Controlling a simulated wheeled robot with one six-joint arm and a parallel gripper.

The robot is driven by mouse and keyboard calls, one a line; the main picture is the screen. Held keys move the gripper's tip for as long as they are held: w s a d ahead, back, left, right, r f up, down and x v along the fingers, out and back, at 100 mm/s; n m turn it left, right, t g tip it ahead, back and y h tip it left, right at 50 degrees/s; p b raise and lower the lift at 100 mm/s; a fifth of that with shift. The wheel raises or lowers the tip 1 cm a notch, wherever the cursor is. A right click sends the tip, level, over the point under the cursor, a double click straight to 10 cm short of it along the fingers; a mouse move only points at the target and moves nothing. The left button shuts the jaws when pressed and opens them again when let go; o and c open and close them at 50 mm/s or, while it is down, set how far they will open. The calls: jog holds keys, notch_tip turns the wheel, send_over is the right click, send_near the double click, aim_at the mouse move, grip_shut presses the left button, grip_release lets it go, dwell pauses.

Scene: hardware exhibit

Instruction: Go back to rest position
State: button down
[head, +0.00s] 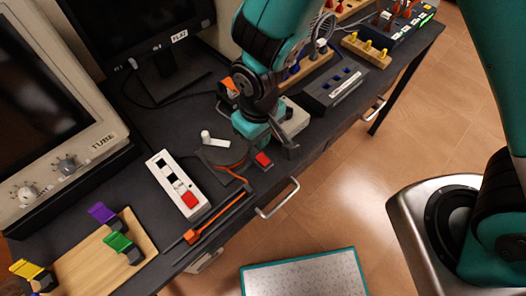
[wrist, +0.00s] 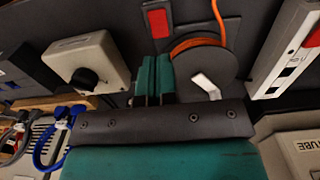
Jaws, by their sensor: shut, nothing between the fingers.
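My gripper (head: 250,130) hangs over the dark workbench (head: 140,108), near a round dark disc (head: 222,152) with a white lever and an orange cable. In the wrist view its teal fingers (wrist: 153,75) are together with nothing between them. They appear beside the disc (wrist: 205,70), between it and a light box with a black knob (wrist: 92,65). Whether the fingertips touch anything below cannot be told. My arm reaches in from the top of the head view.
A white switch panel with a red button (head: 178,185), an orange-and-black tool (head: 205,226) and a wooden board with coloured clips (head: 100,255) lie left. A dark switch box (head: 335,88) stands right. Monitors line the back. Drawer handles (head: 278,198) project from the front.

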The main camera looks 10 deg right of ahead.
jog(key=shift+r, duration=0.6)
jog(key=s+d+r+y, duration=0.1)
jog(key=s+d+r, duration=0.2)
jog(key=r, duration=0.4)
jog(key=s+d+r+y, duration=0.1)
jog(key=s+d+r, duration=0.2)
jog(key=r, duration=0.5)
jog(key=s+d+r+y, duration=0.2)
jog(key=s+d+r, duration=0.2)
jog(key=r, duration=0.4)
jog(key=shift+s+r, duration=0.2)
